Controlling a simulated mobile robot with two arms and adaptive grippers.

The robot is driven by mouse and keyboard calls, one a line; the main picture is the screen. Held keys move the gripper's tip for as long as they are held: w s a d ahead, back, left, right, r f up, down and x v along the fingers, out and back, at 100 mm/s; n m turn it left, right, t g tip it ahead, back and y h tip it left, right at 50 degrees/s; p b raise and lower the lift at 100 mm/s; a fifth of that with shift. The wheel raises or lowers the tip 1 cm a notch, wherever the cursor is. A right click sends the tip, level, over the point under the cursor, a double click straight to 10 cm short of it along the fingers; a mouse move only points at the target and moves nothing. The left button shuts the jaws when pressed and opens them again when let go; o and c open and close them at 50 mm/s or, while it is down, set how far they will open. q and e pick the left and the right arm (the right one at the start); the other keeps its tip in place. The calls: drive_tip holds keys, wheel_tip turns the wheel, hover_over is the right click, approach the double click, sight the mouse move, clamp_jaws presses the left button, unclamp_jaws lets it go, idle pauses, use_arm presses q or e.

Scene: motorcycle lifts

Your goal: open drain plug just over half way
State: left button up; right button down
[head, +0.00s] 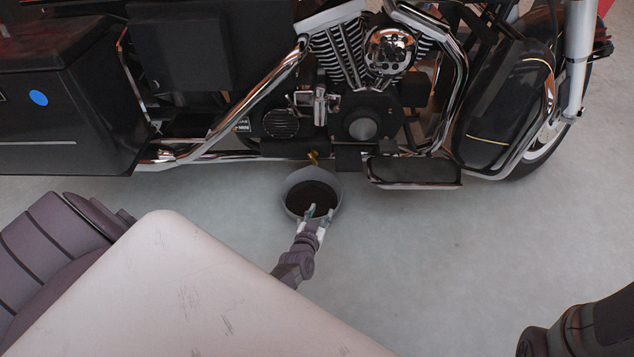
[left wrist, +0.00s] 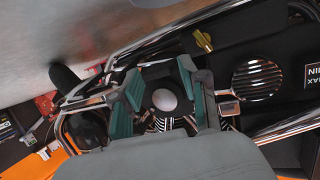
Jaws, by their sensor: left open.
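The drain plug (head: 313,157) is a small brass-coloured piece under the engine of the black motorcycle (head: 362,122). It also shows in the left wrist view (left wrist: 203,41), beyond and to the upper right of my fingers. My left gripper (head: 318,211) is open and overlaps the near part of the drain pan in the head view. Its two teal fingers stand apart in the left wrist view (left wrist: 160,76), with nothing held between them. The plug is apart from the fingers. How far it is turned cannot be told. My right gripper is not in view.
A round grey pan (head: 289,194) with a dark inside sits below the plug. Chrome pipes (head: 240,112) and a black footboard (head: 413,171) flank the plug. The grey floor (head: 450,260) is clear to the right of the pan.

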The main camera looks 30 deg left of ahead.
use_arm(q)
drive_tip(key=s+d+m+g+h+p, duration=0.1)
drive_tip(key=s+d+g+h+p, duration=0.1)
drive_tip(key=s+p, duration=0.4)
drive_tip(key=shift+s+d+r+m+p, duration=0.3)
drive_tip(key=shift+d, duration=0.3)
